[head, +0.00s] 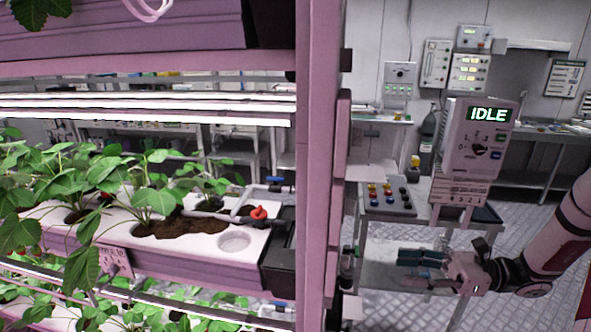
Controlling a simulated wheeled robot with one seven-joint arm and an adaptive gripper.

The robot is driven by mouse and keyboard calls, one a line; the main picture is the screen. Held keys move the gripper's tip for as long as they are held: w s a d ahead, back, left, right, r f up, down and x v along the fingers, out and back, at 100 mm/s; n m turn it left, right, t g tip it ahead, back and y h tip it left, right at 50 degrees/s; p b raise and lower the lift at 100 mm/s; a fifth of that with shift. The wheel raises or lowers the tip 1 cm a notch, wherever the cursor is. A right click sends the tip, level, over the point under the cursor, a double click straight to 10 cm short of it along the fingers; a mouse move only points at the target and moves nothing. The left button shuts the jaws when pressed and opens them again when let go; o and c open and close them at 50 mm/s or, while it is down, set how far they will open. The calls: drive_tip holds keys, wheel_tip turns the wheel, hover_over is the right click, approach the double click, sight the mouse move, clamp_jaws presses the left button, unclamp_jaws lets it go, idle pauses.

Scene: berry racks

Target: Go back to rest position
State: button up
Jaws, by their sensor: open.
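My gripper (421,265) is in the head view at the lower right, at the end of my arm coming in from the right edge. Its dark fingers point left, towards the pink rack post (318,160), and are apart from it. The gripper is open, and I see nothing between its fingers. It appears in front of a grey metal cart. The planter (170,262) with leafy berry plants (150,195) is at the left, on the rack, well away from the gripper.
A control box reading IDLE (480,140) stands behind the gripper. A panel with coloured knobs (387,197) lies on the cart (385,237). Patterned floor shows around the cart.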

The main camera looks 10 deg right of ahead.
drive_tip(key=s+a+r+n+g+h, duration=0.7)
drive_tip(key=s+a+n+h, duration=0.1)
drive_tip(key=a+n, duration=0.2)
drive_tip(key=s+a+r+n+t+h, duration=0.1)
drive_tip(key=s+r+n+t+h, duration=0.6)
drive_tip(key=n, duration=0.4)
drive_tip(key=shift+s+r+h, duration=0.9)
drive_tip(key=shift+s+h, duration=0.15)
drive_tip(key=shift+h, duration=0.15)
drive_tip(key=shift+a, duration=0.1)
